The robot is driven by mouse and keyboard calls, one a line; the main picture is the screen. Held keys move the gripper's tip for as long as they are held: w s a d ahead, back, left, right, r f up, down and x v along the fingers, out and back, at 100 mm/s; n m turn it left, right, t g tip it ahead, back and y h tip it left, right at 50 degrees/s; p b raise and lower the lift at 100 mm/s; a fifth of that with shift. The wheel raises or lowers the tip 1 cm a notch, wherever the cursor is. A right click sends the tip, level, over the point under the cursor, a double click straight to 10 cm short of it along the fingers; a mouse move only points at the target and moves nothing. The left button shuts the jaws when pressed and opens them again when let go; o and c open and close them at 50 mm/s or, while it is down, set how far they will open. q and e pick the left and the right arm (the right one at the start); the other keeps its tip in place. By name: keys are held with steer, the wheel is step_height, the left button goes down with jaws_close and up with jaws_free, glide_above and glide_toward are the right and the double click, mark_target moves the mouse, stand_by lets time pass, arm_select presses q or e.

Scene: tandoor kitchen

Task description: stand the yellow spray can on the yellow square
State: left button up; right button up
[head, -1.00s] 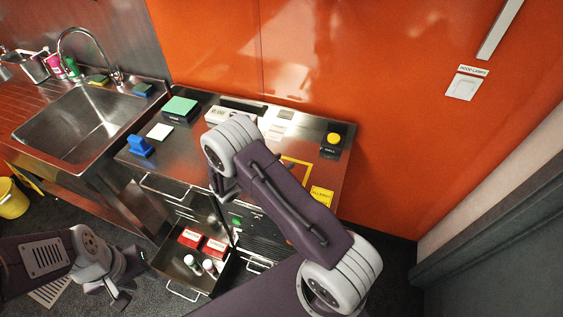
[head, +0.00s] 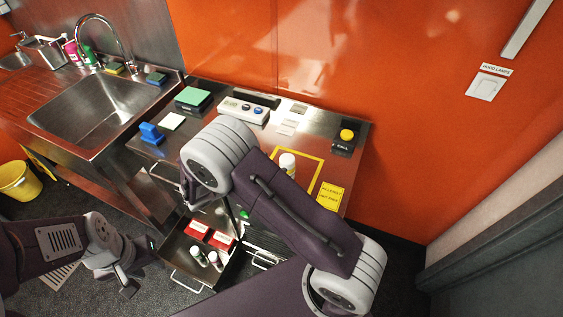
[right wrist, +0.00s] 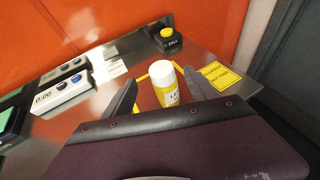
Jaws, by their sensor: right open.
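The yellow spray can (right wrist: 172,100) with a white cap shows in the right wrist view, looking upright. It stands between the fingers of my right gripper (right wrist: 160,80), which is open, with a gap on each side. In the head view the white cap (head: 288,159) shows just beyond my right arm, which hides the can's lower part. The yellow square (head: 316,166) is an outline on the steel counter, and the can appears to be inside it. My right gripper is hidden in the head view. My left gripper (head: 128,278) is low at the left, away from the counter.
A yellow allergen card (head: 330,195) lies right of the square, and a black box with a yellow button (head: 346,136) stands behind. A white two-button box (head: 244,109) stands to the left. An open drawer (head: 178,252) with red boxes and small bottles juts out below.

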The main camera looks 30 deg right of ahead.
steer(key=s+a+m+g+y, duration=0.2)
steer(key=s+m+y, duration=1.1)
steer(key=m, duration=0.9)
steer(key=shift+s+a+f+g, duration=0.15)
steer(key=shift+s+a+g, duration=0.25)
steer(key=shift+s, duration=0.55)
steer(key=shift+d, duration=0.2)
